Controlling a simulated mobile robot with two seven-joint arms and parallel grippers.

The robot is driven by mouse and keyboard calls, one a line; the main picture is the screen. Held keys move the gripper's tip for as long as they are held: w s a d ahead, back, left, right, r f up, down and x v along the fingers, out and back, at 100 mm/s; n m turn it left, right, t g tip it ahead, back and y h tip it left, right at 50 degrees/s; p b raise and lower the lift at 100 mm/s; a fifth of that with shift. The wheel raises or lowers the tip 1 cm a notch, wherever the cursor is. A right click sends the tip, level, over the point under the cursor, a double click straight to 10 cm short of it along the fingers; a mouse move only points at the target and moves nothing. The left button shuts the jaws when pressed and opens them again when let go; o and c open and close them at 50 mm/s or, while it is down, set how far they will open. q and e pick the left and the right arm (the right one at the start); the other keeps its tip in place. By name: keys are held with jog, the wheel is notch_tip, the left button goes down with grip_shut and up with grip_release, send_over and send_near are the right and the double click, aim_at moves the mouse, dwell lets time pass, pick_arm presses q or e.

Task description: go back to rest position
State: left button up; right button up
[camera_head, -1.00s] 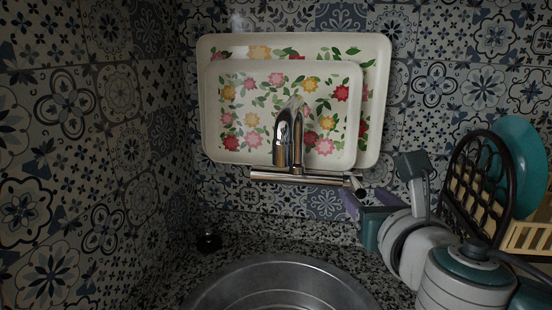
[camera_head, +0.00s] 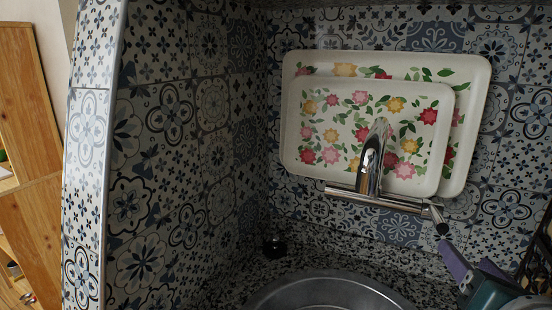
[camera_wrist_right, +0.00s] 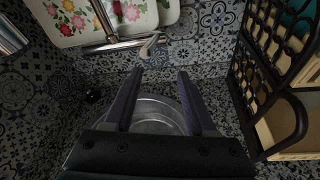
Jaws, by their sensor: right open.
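My right gripper (camera_head: 466,256) shows at the lower right of the head view, with purple fingers and a teal body partly cut off by the frame edge. In the right wrist view its two purple fingers (camera_wrist_right: 160,82) are spread apart, with nothing between them. They are over the round metal sink (camera_wrist_right: 158,112), below the faucet in that picture. The sink's rim also shows at the bottom of the head view (camera_head: 325,277). My left gripper is in neither view.
A chrome faucet (camera_head: 371,160) stands out from the tiled wall in front of two floral trays (camera_head: 465,75). A dark rack (camera_wrist_right: 290,75) stands at the right in the wrist view. A small black object (camera_head: 275,248) sits on the speckled counter. A wooden shelf (camera_head: 25,100) is far left.

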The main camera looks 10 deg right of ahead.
jog(key=s+a+f+m+g+y+p, duration=0.1)
jog(key=s+a+m+g+y, duration=0.3)
jog(key=s+m, duration=0.75)
jog(key=s+a+f+m+g+y+p, duration=0.15)
jog(key=s+a+m+g, duration=0.6)
jog(key=m, duration=0.75)
jog(key=s+d+r+t+p, duration=0.1)
jog(key=d+r+p, duration=0.2)
jog(key=r+p, duration=2.3)
jog(key=shift+r+t+y+p, duration=0.35)
jog(key=shift+r+p, duration=0.05)
jog(key=shift+r, duration=0.25)
jog(key=shift+n, duration=0.25)
